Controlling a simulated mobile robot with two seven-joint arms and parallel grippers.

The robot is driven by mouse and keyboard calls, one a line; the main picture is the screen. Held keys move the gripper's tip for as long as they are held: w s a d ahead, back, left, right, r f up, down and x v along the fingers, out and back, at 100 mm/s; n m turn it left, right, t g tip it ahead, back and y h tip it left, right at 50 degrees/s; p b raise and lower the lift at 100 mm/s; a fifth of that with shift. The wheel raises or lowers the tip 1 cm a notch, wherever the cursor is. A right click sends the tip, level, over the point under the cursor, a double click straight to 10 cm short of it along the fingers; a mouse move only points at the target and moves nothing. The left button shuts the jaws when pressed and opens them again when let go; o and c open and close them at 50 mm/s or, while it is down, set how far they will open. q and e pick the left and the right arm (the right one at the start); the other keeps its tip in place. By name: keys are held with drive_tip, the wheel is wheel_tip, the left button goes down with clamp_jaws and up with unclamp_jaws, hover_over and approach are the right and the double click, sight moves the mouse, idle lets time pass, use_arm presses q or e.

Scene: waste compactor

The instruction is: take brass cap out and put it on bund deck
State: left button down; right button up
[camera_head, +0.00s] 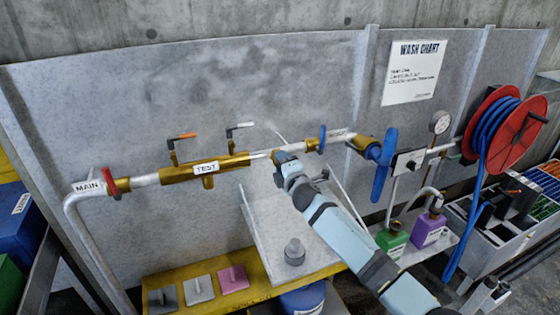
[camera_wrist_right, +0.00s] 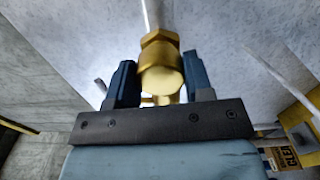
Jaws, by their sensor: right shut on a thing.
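The brass cap (camera_wrist_right: 160,78) sits between the two dark fingers of my right gripper (camera_wrist_right: 158,85) in the right wrist view. A brass hex part and a pale pipe continue beyond it, in line with it. In the head view my right gripper (camera_head: 281,162) is at the pipe line, just right of the brass TEST section (camera_head: 205,168), shut on the cap. The gripper mostly hides the join there, so I cannot tell whether the cap is loose. A yellow-edged deck (camera_head: 255,284), possibly the bund deck, lies below. My left gripper is not in view.
Grey, white and pink plates (camera_head: 232,279) lie on the deck's left part. A grey knobbed piece (camera_head: 294,252) stands on a sloping grey panel. Blue valve handle (camera_head: 383,165), green bottle (camera_head: 391,240), purple bottle (camera_head: 429,229) and hose reel (camera_head: 498,130) are to the right.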

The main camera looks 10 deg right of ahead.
drive_tip(key=shift+s+d+p, duration=0.25)
drive_tip(key=shift+s+p, duration=0.3)
drive_tip(key=shift+s, duration=0.65)
drive_tip(key=shift+s+d+p, duration=0.25)
drive_tip(key=shift+s+p, duration=0.25)
drive_tip(key=shift+s, duration=0.7)
